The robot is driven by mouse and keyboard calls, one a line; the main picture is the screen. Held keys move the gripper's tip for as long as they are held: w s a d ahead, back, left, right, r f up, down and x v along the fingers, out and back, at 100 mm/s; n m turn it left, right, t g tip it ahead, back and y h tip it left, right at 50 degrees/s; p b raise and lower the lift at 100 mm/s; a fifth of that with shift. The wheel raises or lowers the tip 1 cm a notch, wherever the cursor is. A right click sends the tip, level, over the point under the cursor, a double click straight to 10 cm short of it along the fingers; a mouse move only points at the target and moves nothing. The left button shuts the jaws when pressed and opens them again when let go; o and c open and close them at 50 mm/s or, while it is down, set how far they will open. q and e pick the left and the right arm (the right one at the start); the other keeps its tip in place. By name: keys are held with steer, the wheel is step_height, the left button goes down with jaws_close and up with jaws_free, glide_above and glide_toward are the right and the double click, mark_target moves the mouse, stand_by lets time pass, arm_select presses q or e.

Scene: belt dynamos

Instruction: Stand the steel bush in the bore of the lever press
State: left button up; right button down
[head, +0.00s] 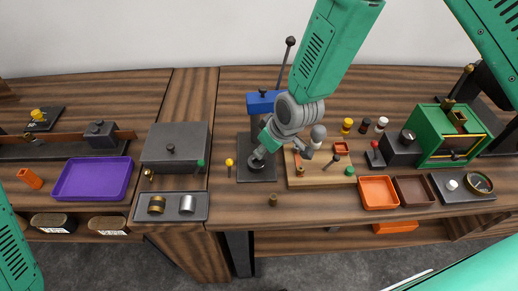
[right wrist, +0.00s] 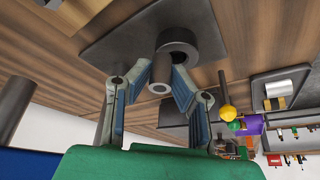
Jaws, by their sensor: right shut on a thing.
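The lever press has a blue head (head: 262,103), a tall lever with a dark knob and a dark base plate (head: 243,176). A dark round block with a bore (right wrist: 178,47) stands on the base plate in the right wrist view. My right gripper (head: 259,156) is low over the press base. In the right wrist view its fingers (right wrist: 158,86) are shut on a small grey steel bush (right wrist: 158,88), whose open end shows. The bush overlaps the edge of the round block in that view; I cannot tell whether they touch. My left gripper is out of view.
A grey tray (head: 172,218) left of the press holds a brass ring (head: 157,204) and a silver cylinder (head: 187,204). A yellow-topped pin (head: 229,163) stands just left of the press base. A wooden board (head: 318,180) with small parts lies close on its right.

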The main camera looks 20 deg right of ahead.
steer(key=shift+d, duration=0.15)
steer(key=shift+a, duration=1.15)
steer(key=shift+d+f, duration=0.25)
steer(key=shift+d, duration=0.2)
steer(key=shift+d+f, duration=0.25)
steer(key=shift+d, duration=0.3)
steer(key=shift+a+r, duration=0.4)
steer(key=shift+a, duration=0.45)
steer(key=shift+d, duration=0.55)
steer(key=shift+a, duration=1.05)
steer(key=shift+d, duration=0.5)
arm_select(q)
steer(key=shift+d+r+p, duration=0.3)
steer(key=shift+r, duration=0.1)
